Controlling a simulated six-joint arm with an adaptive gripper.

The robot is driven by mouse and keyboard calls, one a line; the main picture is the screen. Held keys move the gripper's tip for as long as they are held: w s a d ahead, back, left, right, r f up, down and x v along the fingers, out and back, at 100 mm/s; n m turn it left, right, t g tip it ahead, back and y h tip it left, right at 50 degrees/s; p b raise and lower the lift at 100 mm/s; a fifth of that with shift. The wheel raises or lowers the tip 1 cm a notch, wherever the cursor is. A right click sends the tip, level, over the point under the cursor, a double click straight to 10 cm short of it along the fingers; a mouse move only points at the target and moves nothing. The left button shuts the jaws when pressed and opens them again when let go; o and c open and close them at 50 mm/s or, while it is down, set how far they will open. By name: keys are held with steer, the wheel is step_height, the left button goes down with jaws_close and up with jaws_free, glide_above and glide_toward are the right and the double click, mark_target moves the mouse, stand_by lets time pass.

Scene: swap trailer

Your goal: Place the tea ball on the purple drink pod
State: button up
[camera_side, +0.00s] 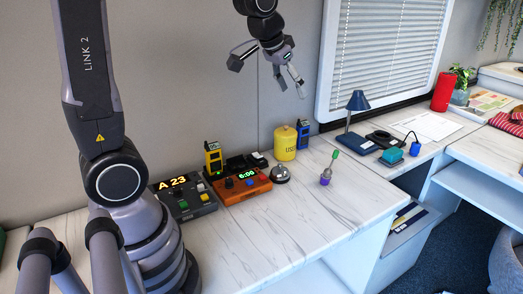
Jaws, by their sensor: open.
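My gripper (267,77) hangs high above the back of the white marbled desk, with its fingers spread wide and nothing between them. A small purple thing (325,179), which looks like the purple drink pod, stands on the desk to the lower right of my gripper. A thin stem with a green head (335,154) rises from it; I cannot tell whether they are joined. A silver domed thing (281,174) on a dark base stands to its left. It looks like a bell, and I cannot tell whether it is the tea ball. No other clear tea ball shows.
An orange clock box (243,186), a grey panel (187,199), yellow canister (285,143) and yellow meter (213,159) crowd the back left. A blue lamp (357,103) and teal block (392,156) stand right. The desk's front strip (290,232) is clear.

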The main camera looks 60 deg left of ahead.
steer(key=s+d+r, duration=0.1)
steer(key=s, duration=0.9)
steer(key=s+d+r+m, duration=0.1)
steer(key=s+d+r, duration=0.1)
steer(key=s, duration=0.9)
steer(key=shift+s, duration=0.3)
steer(key=shift+r, duration=0.15)
